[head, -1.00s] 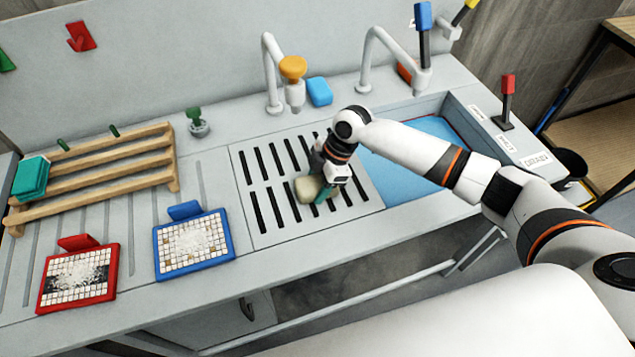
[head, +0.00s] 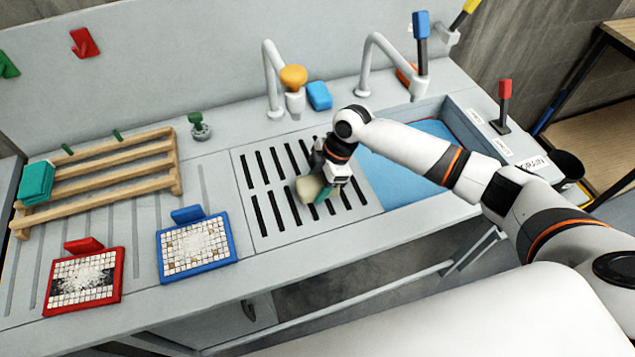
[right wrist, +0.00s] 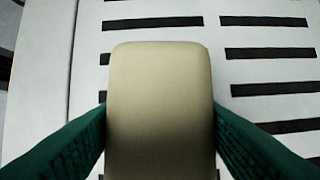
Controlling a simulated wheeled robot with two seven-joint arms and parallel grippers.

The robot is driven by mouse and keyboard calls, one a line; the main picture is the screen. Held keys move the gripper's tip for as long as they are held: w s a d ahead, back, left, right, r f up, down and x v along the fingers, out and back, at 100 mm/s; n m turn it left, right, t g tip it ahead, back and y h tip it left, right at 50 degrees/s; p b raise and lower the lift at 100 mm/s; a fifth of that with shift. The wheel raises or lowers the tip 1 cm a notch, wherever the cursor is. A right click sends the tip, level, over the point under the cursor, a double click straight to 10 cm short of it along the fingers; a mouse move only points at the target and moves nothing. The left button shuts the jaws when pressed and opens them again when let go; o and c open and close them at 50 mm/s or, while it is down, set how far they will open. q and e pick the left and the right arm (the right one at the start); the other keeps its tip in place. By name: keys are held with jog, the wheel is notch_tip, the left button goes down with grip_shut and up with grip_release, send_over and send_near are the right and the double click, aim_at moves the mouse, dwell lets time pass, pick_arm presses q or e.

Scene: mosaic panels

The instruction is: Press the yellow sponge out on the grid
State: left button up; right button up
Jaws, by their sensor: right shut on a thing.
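The sponge (head: 309,188), pale yellow to beige, is at the slotted grid (head: 262,237) in the counter. It fills the middle of the right wrist view (right wrist: 160,100) as a rounded block. My right gripper (head: 324,190) is shut on it, with a green finger pad on each side. The grid's dark slots show behind the sponge in the wrist view. Whether the sponge touches the grid or is held just above it, I cannot tell. My left gripper is not in view.
A basin of blue water (head: 405,165) lies right of the grid. Two taps stand behind; an orange knob (head: 293,76) and blue sponge (head: 319,96) sit near the left one. Blue (head: 172,270) and red (head: 47,310) framed mosaic panels and a wooden rack (head: 110,170) are at left.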

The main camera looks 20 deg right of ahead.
aim_at(311, 183)
jog(key=shift+r+p, duration=1.9)
jog(key=shift+r, duration=0.55)
